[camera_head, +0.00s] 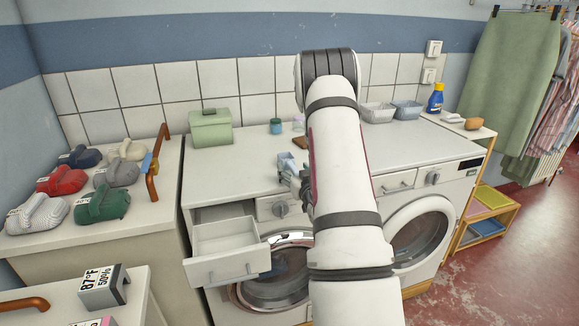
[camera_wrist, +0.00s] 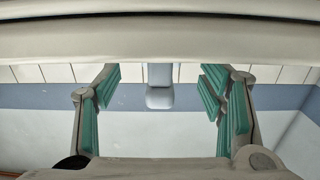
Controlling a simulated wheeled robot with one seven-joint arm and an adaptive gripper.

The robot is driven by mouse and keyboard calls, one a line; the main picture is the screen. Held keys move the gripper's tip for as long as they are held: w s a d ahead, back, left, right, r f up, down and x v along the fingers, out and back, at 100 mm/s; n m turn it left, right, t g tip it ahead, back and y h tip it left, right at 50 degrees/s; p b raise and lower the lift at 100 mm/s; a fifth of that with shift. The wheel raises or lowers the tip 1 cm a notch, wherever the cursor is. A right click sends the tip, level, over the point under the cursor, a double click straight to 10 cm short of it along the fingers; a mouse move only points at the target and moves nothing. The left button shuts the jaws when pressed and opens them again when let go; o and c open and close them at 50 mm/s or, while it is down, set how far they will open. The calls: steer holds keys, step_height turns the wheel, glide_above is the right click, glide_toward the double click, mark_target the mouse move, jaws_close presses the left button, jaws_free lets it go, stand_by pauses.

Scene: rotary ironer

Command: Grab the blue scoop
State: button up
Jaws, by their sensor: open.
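The light blue scoop (camera_head: 286,161) sits on top of the left washing machine, near its front edge. In the wrist view the scoop (camera_wrist: 160,86) appears between the two green-padded fingers, with a clear gap on each side. My gripper (camera_wrist: 161,84) is open and holds nothing. In the head view my gripper (camera_head: 300,181) is right beside the scoop, mostly hidden behind my arm. Whether any finger touches the scoop there cannot be told.
An open drawer (camera_head: 228,250) juts out from the left machine (camera_head: 240,181). A green box (camera_head: 210,128), a small teal-lidded jar (camera_head: 276,126) and a brown item (camera_head: 301,143) stand behind the scoop. Grey baskets (camera_head: 377,113) are at the back right.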

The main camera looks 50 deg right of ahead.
mark_target(290, 161)
steer(key=x, duration=0.4)
steer(key=shift+w, duration=0.25)
steer(key=c, duration=1.2)
steer(key=shift+r, duration=0.1)
